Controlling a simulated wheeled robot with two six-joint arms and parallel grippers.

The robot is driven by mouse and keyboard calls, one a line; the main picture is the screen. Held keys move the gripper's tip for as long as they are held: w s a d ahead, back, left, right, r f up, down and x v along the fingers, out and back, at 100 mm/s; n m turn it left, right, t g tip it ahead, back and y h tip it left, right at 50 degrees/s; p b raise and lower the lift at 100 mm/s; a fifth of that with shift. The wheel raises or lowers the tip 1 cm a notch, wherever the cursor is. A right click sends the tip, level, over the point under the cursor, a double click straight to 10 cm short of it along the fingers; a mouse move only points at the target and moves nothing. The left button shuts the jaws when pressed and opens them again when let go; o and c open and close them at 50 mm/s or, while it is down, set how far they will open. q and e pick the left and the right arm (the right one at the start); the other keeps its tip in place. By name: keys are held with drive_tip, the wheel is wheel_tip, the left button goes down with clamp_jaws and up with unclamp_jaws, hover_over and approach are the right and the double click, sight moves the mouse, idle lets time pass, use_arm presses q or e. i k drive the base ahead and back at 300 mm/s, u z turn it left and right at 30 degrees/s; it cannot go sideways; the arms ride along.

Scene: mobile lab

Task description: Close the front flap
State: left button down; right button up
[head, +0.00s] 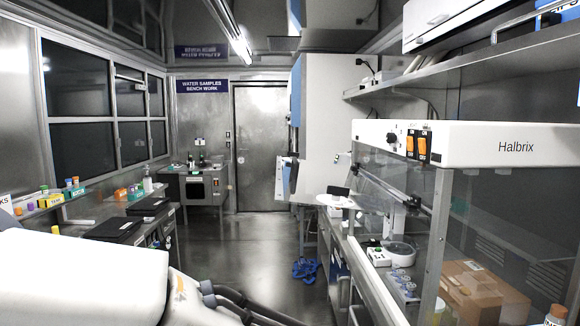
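A bench cabinet (490,146) marked Halbrix, with a white top and clear panels, stands on the right-hand bench. A clear panel (378,198) with a dark edge slants down on its aisle side and looks like the front flap. The space beneath it appears open, but I cannot tell its exact angle. Inside or behind the panels are a cardboard box (475,285), clear-lidded tubs (402,283) and a round white device (399,254). A large white arm part of mine fills the lower left. Neither gripper is in view.
The aisle floor (255,240) is mostly clear, with a blue item (305,268) lying by the right bench. A shelf (470,55) overhangs the cabinet. The left bench (75,215) holds black cases and small bottles. A steel door (262,147) is at the far end.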

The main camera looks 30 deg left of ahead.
sight(309, 182)
drive_tip(key=u, duration=0.4)
drive_tip(key=i, duration=0.7)
drive_tip(key=u, duration=0.5)
